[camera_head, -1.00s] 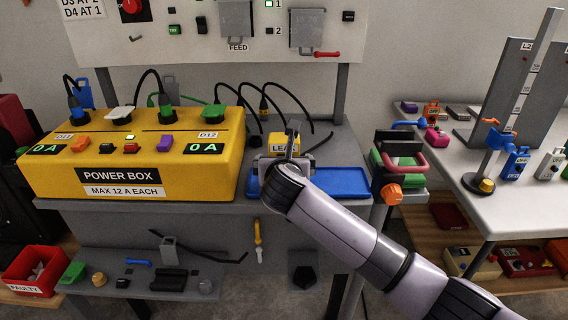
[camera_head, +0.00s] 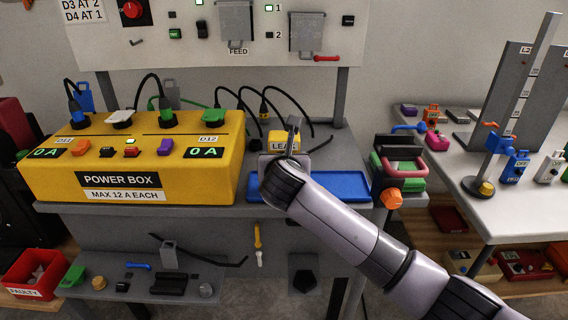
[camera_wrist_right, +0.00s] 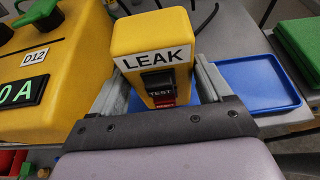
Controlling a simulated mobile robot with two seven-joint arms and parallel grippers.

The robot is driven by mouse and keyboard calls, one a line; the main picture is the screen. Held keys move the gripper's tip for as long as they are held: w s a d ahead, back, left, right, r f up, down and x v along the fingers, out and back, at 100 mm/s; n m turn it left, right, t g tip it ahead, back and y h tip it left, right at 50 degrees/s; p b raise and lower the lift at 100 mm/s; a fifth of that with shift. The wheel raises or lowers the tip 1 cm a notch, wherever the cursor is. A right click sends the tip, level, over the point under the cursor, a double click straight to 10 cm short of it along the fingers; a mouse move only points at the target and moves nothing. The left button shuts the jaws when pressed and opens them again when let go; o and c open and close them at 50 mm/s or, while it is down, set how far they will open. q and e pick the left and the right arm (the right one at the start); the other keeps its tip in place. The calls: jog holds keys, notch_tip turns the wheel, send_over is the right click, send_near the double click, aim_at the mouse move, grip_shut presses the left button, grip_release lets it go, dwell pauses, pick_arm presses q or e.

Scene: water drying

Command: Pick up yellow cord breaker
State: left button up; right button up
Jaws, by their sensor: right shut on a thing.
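The yellow cord breaker is a yellow block labelled LEAK, with black TEST and red buttons. In the right wrist view the yellow cord breaker (camera_wrist_right: 155,40) stands between the two fingers of my right gripper (camera_wrist_right: 155,90), which is shut on it. In the head view the breaker (camera_head: 284,142) shows just behind my right gripper (camera_head: 287,158), at the back edge of the blue tray (camera_head: 340,184). The breaker's lower part is hidden by my gripper. My left gripper is out of view.
The yellow power box (camera_head: 130,160) stands close on the left, with several black cords behind it. A green and black device with a red handle (camera_head: 400,163) is at the right. The blue tray also shows in the right wrist view (camera_wrist_right: 260,85), mostly empty.

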pick_arm(q)
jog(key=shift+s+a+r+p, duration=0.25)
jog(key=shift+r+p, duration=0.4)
jog(key=shift+p, duration=0.5)
pick_arm(e)
notch_tip(320, 180, up, 19)
jog(key=shift+f, duration=0.15)
pick_arm(q)
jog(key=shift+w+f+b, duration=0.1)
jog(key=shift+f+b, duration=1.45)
jog(key=shift+b, duration=0.15)
pick_arm(e)
jog(key=shift+f, duration=9.65)
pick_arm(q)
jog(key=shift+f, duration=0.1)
pick_arm(e)
jog(key=shift+f, duration=0.4)
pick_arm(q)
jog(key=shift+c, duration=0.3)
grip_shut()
